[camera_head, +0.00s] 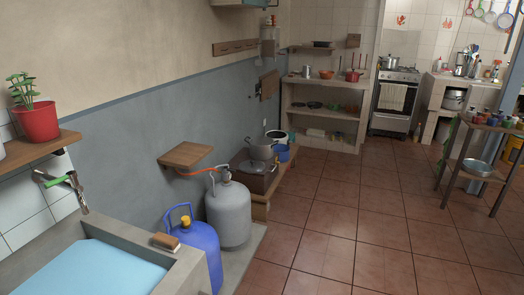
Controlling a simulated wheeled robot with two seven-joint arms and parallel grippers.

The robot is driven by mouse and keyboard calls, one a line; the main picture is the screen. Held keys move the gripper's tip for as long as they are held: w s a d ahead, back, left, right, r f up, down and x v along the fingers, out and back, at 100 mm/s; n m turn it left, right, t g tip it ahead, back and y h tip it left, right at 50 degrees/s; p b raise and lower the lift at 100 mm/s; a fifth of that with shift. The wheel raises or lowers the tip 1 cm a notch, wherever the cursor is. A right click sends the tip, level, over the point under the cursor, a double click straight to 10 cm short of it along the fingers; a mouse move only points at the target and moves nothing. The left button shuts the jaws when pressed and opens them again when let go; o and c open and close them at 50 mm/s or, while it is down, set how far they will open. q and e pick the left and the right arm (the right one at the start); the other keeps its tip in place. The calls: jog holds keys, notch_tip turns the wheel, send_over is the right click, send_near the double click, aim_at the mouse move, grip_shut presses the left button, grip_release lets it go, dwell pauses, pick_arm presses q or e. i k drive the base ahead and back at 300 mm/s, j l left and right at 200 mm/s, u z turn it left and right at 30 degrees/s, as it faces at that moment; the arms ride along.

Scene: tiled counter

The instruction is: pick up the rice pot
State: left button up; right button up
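Several pots show, and I cannot tell which one is the rice pot. A grey metal pot with a handle (262,150) stands on a low wooden box by the left wall. A white pot with a dark rim (277,136) and a blue pot (281,153) are just beyond it. A small metal pot (389,62) sits on the stove at the back. A red pot (352,75) is on the back counter, and a large metal pot (453,100) is under the right counter. Neither of my grippers is in view.
A grey gas cylinder (229,212) and a blue one (196,248) stand at the left beside a sink (88,272). A small wooden shelf (186,154) juts from the wall. A wooden rack (460,172) stands at the right. The tiled floor (370,220) between is clear.

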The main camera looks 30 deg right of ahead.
aim_at(261, 147)
jog(key=i+l+z, duration=0.85)
jog(key=z, duration=0.15)
jog(key=i+z, duration=0.5)
jog(key=i, duration=1.45)
jog(key=i+l+u, duration=0.15)
jog(key=i+u, duration=0.25)
jog(key=i, duration=0.2)
jog(key=i+l+u, duration=0.3)
jog(key=i+u, duration=0.15)
jog(key=i, duration=0.15)
jog(key=i+l+u, duration=0.4)
jog(key=i+l, duration=0.1)
